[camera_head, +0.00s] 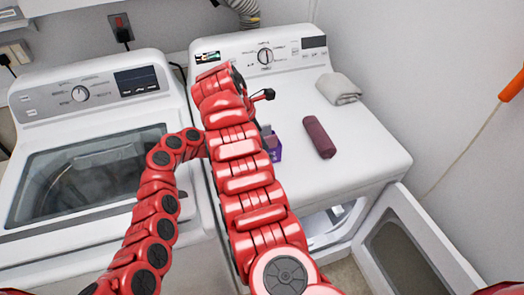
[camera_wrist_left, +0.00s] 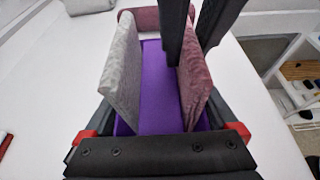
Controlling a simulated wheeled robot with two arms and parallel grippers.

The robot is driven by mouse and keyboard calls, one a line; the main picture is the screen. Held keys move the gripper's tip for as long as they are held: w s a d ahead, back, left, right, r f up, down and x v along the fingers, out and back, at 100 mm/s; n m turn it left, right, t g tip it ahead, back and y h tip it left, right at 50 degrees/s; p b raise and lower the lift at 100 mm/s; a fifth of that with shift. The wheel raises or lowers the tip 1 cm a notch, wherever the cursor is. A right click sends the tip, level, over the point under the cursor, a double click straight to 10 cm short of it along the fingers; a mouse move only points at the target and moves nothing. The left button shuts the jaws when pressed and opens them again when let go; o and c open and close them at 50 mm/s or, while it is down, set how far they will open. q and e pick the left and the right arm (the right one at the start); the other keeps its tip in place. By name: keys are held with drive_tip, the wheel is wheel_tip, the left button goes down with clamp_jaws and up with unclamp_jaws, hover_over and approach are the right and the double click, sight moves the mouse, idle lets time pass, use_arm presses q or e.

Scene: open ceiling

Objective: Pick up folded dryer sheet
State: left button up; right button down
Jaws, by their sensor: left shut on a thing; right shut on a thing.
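A purple box (camera_wrist_left: 160,90) with an open top is held between the black fingers of my left gripper (camera_wrist_left: 162,112). A grey folded sheet (camera_wrist_left: 122,72) stands upright along its left side. A maroon folded sheet (camera_wrist_left: 196,84) stands along its right side. The dark fingers of my right gripper (camera_wrist_left: 190,48) reach down from above and are closed at the maroon sheet's upper part. In the head view only a small part of the purple box (camera_head: 275,152) shows beside the large red arm. That arm hides most of both grippers there.
A rolled maroon cloth (camera_head: 319,137) and a folded grey towel (camera_head: 339,88) lie on the white right-hand machine (camera_head: 345,170). A second white machine (camera_head: 95,215) with a glass lid stands at left. An open door (camera_head: 425,235) juts out at lower right.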

idle(0.7)
wheel_tip(320, 180, up, 10)
drive_tip(key=shift+r, duration=0.25)
use_arm(q)
drive_tip(key=o, duration=1)
drive_tip(key=shift+a, duration=0.1)
drive_tip(key=v, duration=1.2)
drive_tip(key=shift+f, duration=0.1)
